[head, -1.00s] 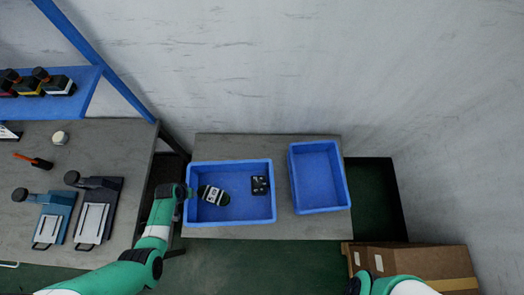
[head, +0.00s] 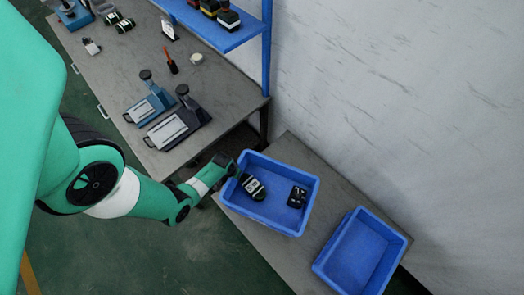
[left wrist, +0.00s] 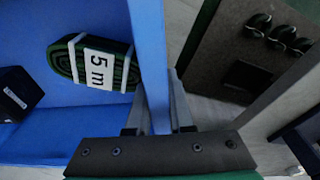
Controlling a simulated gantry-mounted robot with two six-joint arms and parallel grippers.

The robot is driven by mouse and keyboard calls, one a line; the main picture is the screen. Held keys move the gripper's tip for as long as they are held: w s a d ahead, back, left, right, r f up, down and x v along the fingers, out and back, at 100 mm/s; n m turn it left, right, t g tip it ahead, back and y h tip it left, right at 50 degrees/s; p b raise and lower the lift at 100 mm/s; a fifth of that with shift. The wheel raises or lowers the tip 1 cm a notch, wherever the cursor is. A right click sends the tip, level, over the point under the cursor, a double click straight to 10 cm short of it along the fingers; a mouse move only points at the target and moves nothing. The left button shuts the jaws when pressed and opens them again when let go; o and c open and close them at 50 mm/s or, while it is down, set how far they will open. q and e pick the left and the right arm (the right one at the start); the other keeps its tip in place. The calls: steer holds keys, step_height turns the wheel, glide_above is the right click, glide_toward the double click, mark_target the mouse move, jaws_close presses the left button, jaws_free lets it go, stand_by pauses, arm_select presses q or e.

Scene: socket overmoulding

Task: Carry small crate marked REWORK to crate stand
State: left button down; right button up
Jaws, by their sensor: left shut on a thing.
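Two blue open crates stand on a grey table (head: 332,202); no REWORK marking can be read on either. The left crate (head: 283,167) holds a dark green coil labelled 5 m (head: 253,187) and a small black block (head: 297,197). My left gripper (head: 234,166) is at this crate's left wall. In the left wrist view, its fingers (left wrist: 158,115) are shut on the crate's wall (left wrist: 150,50), one on each side. The crate appears level; whether it is clear of the tabletop cannot be told. My right gripper is out of view.
The second blue crate (head: 358,252) is empty and stands to the right, with a gap between. A grey workbench (head: 218,92) with two clamp-like devices and a blue shelf (head: 240,36) lies to the upper left. Green floor (head: 215,250) is open in front. The wall is behind.

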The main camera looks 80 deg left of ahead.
mark_target(246, 180)
arm_select(q)
steer(key=w, duration=0.1)
steer(key=w+d+f+b, duration=0.1)
steer(key=w, duration=0.1)
steer(key=w+d+f+b, duration=0.1)
steer(key=shift+w+f, duration=0.2)
steer(key=shift+f, duration=0.05)
steer(key=w+f+b, duration=0.1)
steer(key=w+d+f+b, duration=0.1)
steer(key=w+f+b, duration=0.1)
steer(key=w+d+f+b, duration=0.1)
steer(key=f+b, duration=0.1)
steer(key=shift+w+d+f, duration=0.1)
steer(key=shift+w+d, duration=0.05)
steer(key=shift+w, duration=0.3)
steer(key=f+b, duration=0.2)
steer(key=b, duration=0.1)
steer(key=f+b, duration=0.1)
steer(key=f, duration=0.1)
steer(key=shift+w+d+f, duration=0.1)
steer(key=shift+w+d, duration=0.15)
steer(key=shift+w, duration=0.05)
steer(key=c, duration=0.8)
jaws_free()
steer(key=shift+s, duration=0.1)
